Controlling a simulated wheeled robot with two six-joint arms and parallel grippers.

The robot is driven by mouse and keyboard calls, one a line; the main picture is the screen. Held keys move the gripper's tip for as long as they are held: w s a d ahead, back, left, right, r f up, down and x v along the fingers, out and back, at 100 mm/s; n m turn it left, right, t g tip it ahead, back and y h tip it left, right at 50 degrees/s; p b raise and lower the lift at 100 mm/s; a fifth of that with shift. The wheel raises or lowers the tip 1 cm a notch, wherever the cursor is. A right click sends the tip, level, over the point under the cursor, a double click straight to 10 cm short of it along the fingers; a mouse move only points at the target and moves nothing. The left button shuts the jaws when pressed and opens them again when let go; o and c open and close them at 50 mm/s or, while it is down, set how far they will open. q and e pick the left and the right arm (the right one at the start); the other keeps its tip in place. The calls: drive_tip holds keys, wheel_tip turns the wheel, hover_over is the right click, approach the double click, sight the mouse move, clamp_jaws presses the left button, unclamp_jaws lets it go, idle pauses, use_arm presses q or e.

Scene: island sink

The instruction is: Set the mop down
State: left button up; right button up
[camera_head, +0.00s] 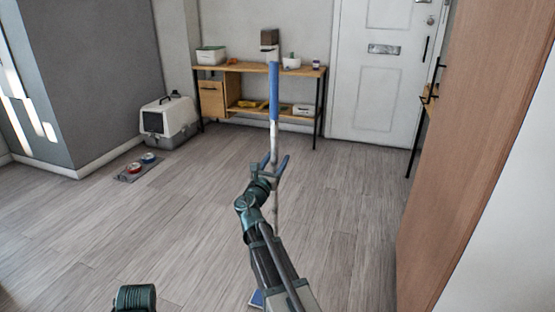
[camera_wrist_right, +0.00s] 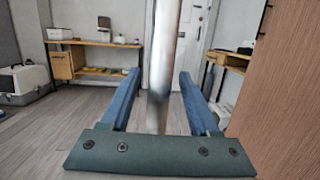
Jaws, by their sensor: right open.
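The mop (camera_head: 274,95) stands about upright, with a blue grip at the top and a silver pole below. Its blue head (camera_head: 257,299) shows in part at the floor, behind my right arm. My right gripper (camera_head: 274,164) is open, with its blue fingers on either side of the pole. In the right wrist view the silver pole (camera_wrist_right: 162,70) runs between the two open fingers (camera_wrist_right: 160,85), with gaps to both. I cannot tell whether it touches the gripper's palm. My left gripper is not in view.
The wood floor (camera_head: 120,225) around the mop is clear. A wooden console table (camera_head: 250,67) with boxes stands at the back wall, left of a white door (camera_head: 380,90). A pet carrier (camera_head: 169,122) and bowls on a mat (camera_head: 130,177) are at left. A wooden panel (camera_head: 480,130) rises at right.

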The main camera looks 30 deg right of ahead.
drive_tip(key=b+v, duration=0.1)
drive_tip(key=v, duration=1)
drive_tip(key=shift+b, duration=0.35)
drive_tip(key=s+a+f+m+g+y, duration=0.3)
drive_tip(key=s+a+f+m+g, duration=0.15)
drive_tip(key=f+m, duration=0.35)
drive_tip(key=s+a+f+m+g+y, duration=0.35)
drive_tip(key=a+f+m, duration=0.3)
drive_tip(key=f, duration=0.25)
drive_tip(key=s+a+f+m+g+y, duration=0.2)
drive_tip(key=s+a, duration=0.4)
drive_tip(key=a, duration=0.3)
drive_tip(key=s+a+f+m+g+y, duration=0.2)
drive_tip(key=s+a+f+m+y, duration=0.3)
drive_tip(key=a, duration=0.5)
drive_tip(key=s+f+y, duration=0.1)
drive_tip(key=s+f, duration=0.1)
drive_tip(key=shift+s+g, duration=0.3)
drive_tip(key=shift+s, duration=0.05)
